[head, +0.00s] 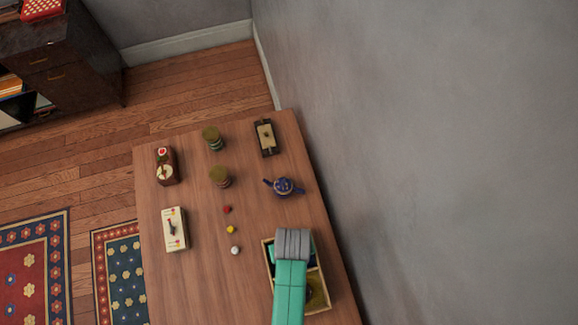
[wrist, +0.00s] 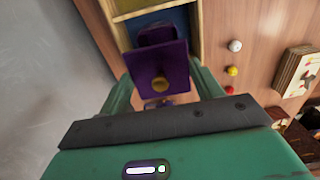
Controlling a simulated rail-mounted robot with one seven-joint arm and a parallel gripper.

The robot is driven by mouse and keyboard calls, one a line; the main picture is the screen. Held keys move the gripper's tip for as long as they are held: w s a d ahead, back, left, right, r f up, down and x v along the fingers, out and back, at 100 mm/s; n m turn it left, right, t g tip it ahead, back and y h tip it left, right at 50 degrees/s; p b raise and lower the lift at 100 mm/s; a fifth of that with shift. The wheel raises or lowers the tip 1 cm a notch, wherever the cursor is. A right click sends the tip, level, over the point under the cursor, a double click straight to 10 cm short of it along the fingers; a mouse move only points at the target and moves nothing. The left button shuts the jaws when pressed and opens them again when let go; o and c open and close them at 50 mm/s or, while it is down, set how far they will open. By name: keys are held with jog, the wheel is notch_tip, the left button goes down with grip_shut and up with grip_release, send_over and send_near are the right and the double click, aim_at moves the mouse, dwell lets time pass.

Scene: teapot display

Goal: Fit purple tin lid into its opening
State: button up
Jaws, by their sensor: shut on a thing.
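In the wrist view, my gripper (wrist: 161,76) has its green fingers on either side of the purple tin lid (wrist: 174,70), a square plate with a gold knob, and is shut on it. Another purple part (wrist: 156,34) shows just beyond the lid, over a blue-lined compartment of the wooden box; it may be the tin, but I cannot tell. Whether the lid touches any opening is also unclear. In the head view, my arm covers much of the wooden box (head: 267,262), and my fingers and the lid are hidden.
Red, yellow (head: 231,230) and white (head: 235,250) balls lie left of the box. A blue teapot (head: 284,187) stands behind it. Two green-topped round tins (head: 220,176), a cream box (head: 175,229), a brown box (head: 166,166) and a dark tray (head: 265,137) are farther off. A wall is at right.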

notch_tip(320, 180, down, 5)
jog(key=b, duration=0.5)
jog(key=shift+r, duration=0.1)
jog(key=shift+r+p, duration=0.15)
jog(key=shift+p, duration=0.65)
dwell(0.4)
jog(key=shift+f, duration=0.2)
dwell(0.3)
jog(key=shift+f, duration=0.6)
jog(key=shift+r, duration=0.1)
dwell(0.3)
jog(key=shift+f, duration=0.2)
dwell(0.3)
jog(key=shift+f, duration=0.4)
